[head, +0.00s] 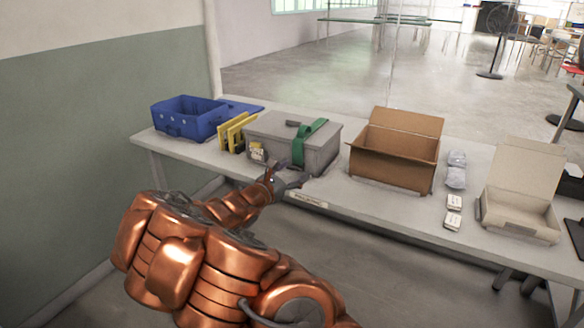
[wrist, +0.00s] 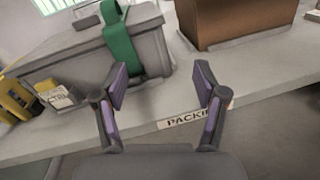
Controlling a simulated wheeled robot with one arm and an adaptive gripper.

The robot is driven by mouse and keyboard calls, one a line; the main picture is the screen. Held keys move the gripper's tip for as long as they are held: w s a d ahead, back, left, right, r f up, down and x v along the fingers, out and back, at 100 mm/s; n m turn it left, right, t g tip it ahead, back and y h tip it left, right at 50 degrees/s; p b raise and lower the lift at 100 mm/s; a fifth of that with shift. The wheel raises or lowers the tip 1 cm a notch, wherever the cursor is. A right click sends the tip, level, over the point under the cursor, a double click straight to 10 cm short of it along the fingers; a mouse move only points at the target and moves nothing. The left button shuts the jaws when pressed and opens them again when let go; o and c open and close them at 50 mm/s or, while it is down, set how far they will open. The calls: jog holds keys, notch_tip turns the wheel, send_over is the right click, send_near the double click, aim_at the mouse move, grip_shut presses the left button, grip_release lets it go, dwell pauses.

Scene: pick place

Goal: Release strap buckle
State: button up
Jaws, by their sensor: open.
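A grey lidded box (head: 268,138) stands on the table, left of its middle. A green strap (head: 308,140) runs over its lid and down the front at the right side. In the wrist view the strap (wrist: 122,45) hangs down the front of the grey box (wrist: 70,62) and ends low near the table. I cannot make out a separate buckle. My gripper (head: 290,172) is at the table's front edge, in front of the box. In the wrist view my gripper (wrist: 162,82) is open, with nothing between its fingers, just short of the strap's lower end.
A blue crate (head: 186,118) and yellow frames (head: 237,132) stand left of the grey box. An open cardboard box (head: 392,165) stands to its right. Small white boxes (head: 453,211) and an open pale carton (head: 518,210) lie further right. A "PACKI…" label (wrist: 195,116) marks the front edge.

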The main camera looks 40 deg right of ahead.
aim_at(292, 168)
jog(key=w+f+n+t, duration=0.3)
jog(key=w+f+n, duration=0.1)
jog(key=w+f, duration=0.1)
jog(key=shift+y, duration=0.4)
jog(key=shift+r+x, duration=0.2)
jog(key=shift+x, duration=3.35)
jog(key=shift+s, duration=0.1)
jog(key=c, duration=1.1)
jog(key=shift+f, duration=0.15)
jog(key=shift+c, duration=0.4)
